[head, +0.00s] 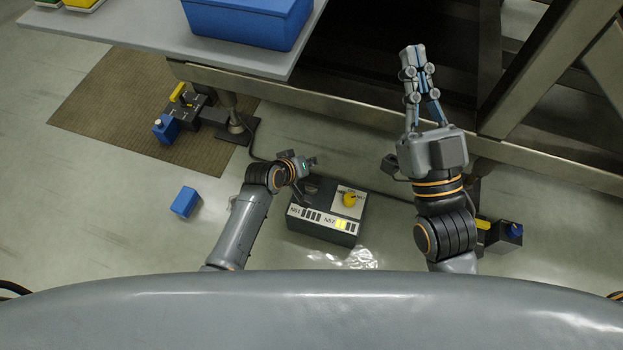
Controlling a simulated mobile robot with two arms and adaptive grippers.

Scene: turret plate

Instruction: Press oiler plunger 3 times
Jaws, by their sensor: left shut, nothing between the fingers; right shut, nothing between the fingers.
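I cannot tell for sure which part is the oiler plunger. A dark box (325,233) stands on the floor in the middle of the head view. Its top has a white plate with a round yellow knob (350,199), and its front has a white strip with "N57" lettering and yellow marks. My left gripper (312,163) is just behind the box's left back corner, shut and empty; I cannot tell whether it touches the box. My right gripper (412,52) is shut and empty, pointing away from me, behind and right of the box.
A grey table (150,42) with a blue bin (247,22) is at upper left. A dark device with a yellow bar (178,92) stands on a brown mat (110,118). A blue block (185,202) lies on the floor. Another dark unit (508,238) is at right, partly behind my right arm.

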